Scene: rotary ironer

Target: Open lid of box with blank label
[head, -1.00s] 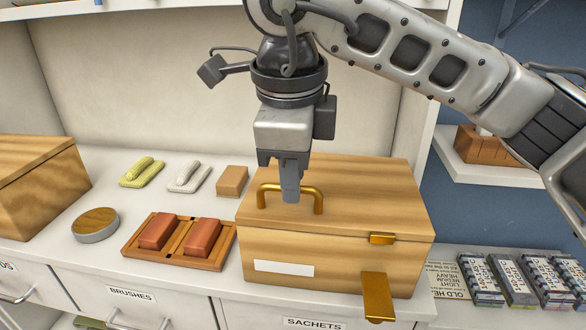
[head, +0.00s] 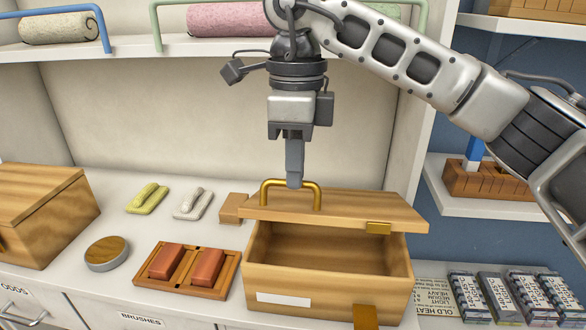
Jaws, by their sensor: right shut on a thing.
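The wooden box with the blank white label (head: 283,300) stands at the counter's front. Its lid (head: 360,209) is raised and tilted, hinged at the back, with a gap showing the box's inside (head: 320,248). The part of the inside that shows looks empty. My right gripper (head: 294,184) comes from above and is shut on the brass handle (head: 318,196) on the lid. A brass catch (head: 378,228) is on the lid's front edge, and a brass hasp plate (head: 366,317) hangs at the box's front. My left gripper is not in view.
A wooden tray with two red-brown blocks (head: 187,267) is close to the box's left. A round tin (head: 106,252), two brushes (head: 192,203) and another wooden box (head: 38,212) are further left. Packets (head: 500,297) lie at the right. A shelf (head: 120,47) runs above.

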